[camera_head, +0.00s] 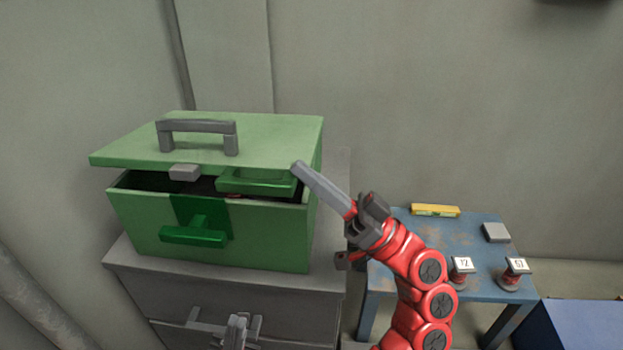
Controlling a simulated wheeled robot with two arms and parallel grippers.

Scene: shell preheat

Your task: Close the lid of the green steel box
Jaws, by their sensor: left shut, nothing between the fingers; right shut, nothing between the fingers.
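The green steel box (270,232) stands on a grey cabinet at the left. Its lid (265,135), with a grey handle (197,127) on top, is tilted slightly open. A dark gap shows between the lid's front edge and the box rim. A green tray (257,183) shows in the gap at the right. My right gripper (298,168) is shut and empty, its long grey fingertips at the lid's front right corner; I cannot tell whether they touch it. My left gripper (237,332) seems to show only partly at the bottom edge, in front of the cabinet, shut.
The grey cabinet (135,268) has a bar handle on its front. A blue table (445,235) at the right holds a yellow level (435,210), a grey block (496,232) and two red numbered pieces (461,270). Walls stand close behind the box.

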